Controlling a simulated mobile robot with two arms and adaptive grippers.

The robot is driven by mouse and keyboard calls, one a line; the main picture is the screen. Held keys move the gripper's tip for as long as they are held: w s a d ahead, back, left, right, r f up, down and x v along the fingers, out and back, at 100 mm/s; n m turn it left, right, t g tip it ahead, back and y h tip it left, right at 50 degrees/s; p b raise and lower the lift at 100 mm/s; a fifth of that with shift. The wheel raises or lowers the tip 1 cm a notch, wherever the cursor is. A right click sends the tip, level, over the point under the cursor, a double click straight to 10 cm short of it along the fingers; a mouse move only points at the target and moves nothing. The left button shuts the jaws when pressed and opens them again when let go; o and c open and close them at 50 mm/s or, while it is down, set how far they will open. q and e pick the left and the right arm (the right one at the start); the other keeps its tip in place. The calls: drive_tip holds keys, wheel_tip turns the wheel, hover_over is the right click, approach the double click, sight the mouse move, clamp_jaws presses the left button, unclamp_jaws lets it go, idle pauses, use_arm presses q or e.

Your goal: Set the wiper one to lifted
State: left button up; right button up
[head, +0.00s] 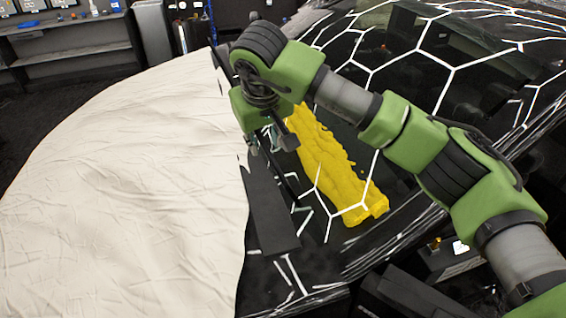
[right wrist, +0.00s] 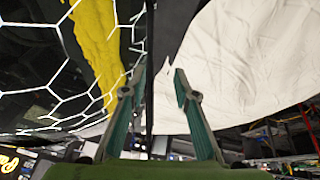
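The wiper is a thin dark bar (right wrist: 150,60) that runs upright through the right wrist view. In that view it passes between the two teal fingers of my right gripper (right wrist: 158,72), which stand apart with a gap on each side of it. In the head view my right gripper (head: 266,146) hangs over the lower windshield edge, beside the white cover. There the wiper is thin, dark against dark glass and partly hidden by my gripper, so I cannot tell whether it is lifted. My left gripper is out of view.
A white cover (head: 120,180) lies over the hood at left. A yellow crumpled cloth (head: 335,165) lies on the dark windshield (head: 390,60), which has white hexagon lines. A dark panel (head: 268,215) borders the cover. Shelves (head: 70,45) stand at the back left.

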sight(273, 161)
drive_tip(key=shift+h, duration=0.4)
drive_tip(key=p+x, duration=0.2)
drive_tip(key=x, duration=0.2)
drive_tip(key=p+x, duration=0.1)
drive_tip(key=x, duration=0.3)
drive_tip(key=w+d+p+x, duration=0.1)
drive_tip(key=p+x, duration=0.1)
drive_tip(key=x, duration=0.2)
drive_tip(key=shift+r+p, duration=0.15)
drive_tip(key=shift+p, duration=0.15)
drive_tip(key=shift+w+f, duration=0.25)
drive_tip(key=shift+f, duration=0.4)
clamp_jaws()
